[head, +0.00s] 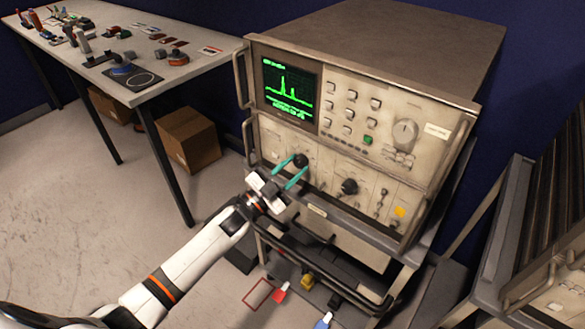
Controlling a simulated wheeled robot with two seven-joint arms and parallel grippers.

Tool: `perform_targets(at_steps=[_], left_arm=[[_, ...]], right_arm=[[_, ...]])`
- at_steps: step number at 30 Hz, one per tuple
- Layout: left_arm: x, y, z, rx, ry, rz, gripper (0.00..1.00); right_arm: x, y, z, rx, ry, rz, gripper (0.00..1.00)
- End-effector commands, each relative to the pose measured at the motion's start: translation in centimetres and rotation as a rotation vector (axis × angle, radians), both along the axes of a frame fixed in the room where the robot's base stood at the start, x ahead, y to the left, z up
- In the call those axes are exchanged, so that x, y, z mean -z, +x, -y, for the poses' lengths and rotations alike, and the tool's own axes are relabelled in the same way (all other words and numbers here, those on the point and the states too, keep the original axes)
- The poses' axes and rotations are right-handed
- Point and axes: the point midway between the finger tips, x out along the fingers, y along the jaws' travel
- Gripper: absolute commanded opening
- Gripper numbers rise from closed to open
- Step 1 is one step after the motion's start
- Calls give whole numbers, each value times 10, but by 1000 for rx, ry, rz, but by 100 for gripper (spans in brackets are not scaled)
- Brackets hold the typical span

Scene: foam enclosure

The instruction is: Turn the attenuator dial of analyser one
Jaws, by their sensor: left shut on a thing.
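Analyser one (403,93) is a beige rack instrument with a green trace on its screen (290,92). Its lower panel carries a black dial (300,160) at the left and another black dial (349,187) further right. My left gripper (296,170) is at the left black dial, with its teal fingers shut on it from both sides. The fingers partly cover the dial's edges, and its markings cannot be read. A large beige knob (405,131) sits on the upper panel. My right gripper is not in view.
Metal handles (241,80) stick out at the analyser's left side. A dark bar (340,222) runs below the lower panel. A workbench (215,55) with tools stands at the left, with a cardboard box (187,139) beneath. Another rack instrument (550,292) stands at the lower right.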

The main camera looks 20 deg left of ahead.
Motion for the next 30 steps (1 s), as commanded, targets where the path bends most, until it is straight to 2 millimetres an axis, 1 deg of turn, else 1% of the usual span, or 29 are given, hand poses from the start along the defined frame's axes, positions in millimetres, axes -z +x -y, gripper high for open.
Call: perform_targets(at_steps=[2, 3, 5, 6, 7, 15, 19, 23, 30], left_arm=[[1, 0, 0, 0, 0, -2, 8], [1, 0, 0, 0, -1, -3, 32], [1, 0, 0, 0, -1, -3, 42], [1, 0, 0, 0, -1, -3, 48], [1, 0, 0, 0, -1, -3, 52], [1, 0, 0, -1, -2, -1, 52], [5, -7, -5, -1, -2, -2, 52], [14, -26, -16, -1, 0, -6, 52], [31, -67, -42, -1, 0, -6, 52]], right_arm=[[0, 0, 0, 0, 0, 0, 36], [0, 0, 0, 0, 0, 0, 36], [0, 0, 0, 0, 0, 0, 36], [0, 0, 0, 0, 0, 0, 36], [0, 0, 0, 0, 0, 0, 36], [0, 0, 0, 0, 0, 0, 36], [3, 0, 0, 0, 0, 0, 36], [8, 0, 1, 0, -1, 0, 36], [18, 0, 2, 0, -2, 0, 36]])
